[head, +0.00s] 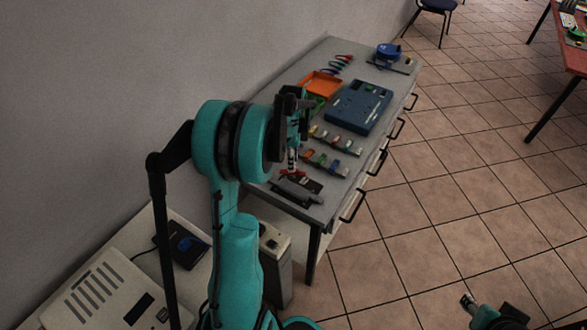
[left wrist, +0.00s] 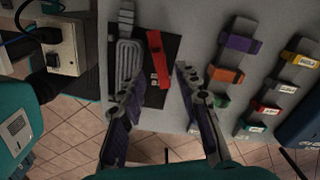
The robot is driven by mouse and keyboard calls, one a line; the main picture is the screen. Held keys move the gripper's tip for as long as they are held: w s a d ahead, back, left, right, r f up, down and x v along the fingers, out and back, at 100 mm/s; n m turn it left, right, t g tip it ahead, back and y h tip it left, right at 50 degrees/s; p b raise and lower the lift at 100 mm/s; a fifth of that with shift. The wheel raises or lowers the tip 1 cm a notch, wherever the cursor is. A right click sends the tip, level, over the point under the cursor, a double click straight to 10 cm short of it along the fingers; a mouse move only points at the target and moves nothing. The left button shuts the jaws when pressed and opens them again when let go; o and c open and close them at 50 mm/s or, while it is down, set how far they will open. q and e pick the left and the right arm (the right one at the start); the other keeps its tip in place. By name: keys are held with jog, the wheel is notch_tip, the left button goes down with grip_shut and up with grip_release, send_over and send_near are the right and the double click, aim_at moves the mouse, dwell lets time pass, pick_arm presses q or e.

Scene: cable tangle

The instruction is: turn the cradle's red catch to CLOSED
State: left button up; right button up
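The cradle (head: 310,186) lies at the near end of the grey bench in the head view. It is a dark plate with a grey ribbed part (left wrist: 128,58), seen in the left wrist view. My right gripper (head: 467,301) is low at right, too small to judge.
Several coloured clips (left wrist: 237,43) lie right of the cradle. A blue case (head: 359,106), an orange tray (head: 321,84) and a blue reel (head: 389,51) are farther along the bench. A grey socket box (left wrist: 55,45) stands beyond the bench's end. A wall runs behind the bench.

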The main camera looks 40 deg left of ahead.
pick_arm(q)
jog(key=shift+f+b, duration=0.4)
jog(key=shift+f, duration=1.15)
grip_shut()
